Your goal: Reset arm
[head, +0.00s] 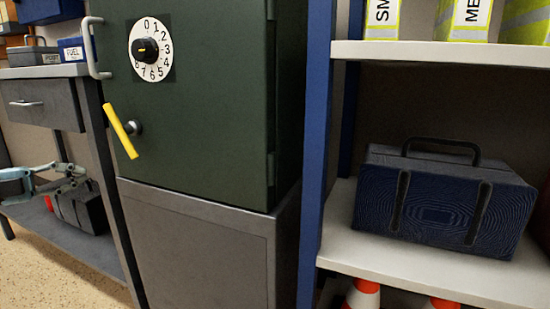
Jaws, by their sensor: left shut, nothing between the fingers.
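My left gripper (76,181) is at the left edge of the head view, at the end of a pale blue arm coming in from the left. It is shut and empty. It appears in front of the lower shelf of the grey workbench, overlapping a dark box (88,210) with a red part. I cannot tell how far apart they are. My right gripper is not in view.
A dark green safe (215,95) with a number dial (150,49) and yellow lever (121,131) stands on a grey cabinet (200,245). A blue case (440,205) sits on the right shelf, above orange cones (363,295). Speckled floor (50,275) shows at lower left.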

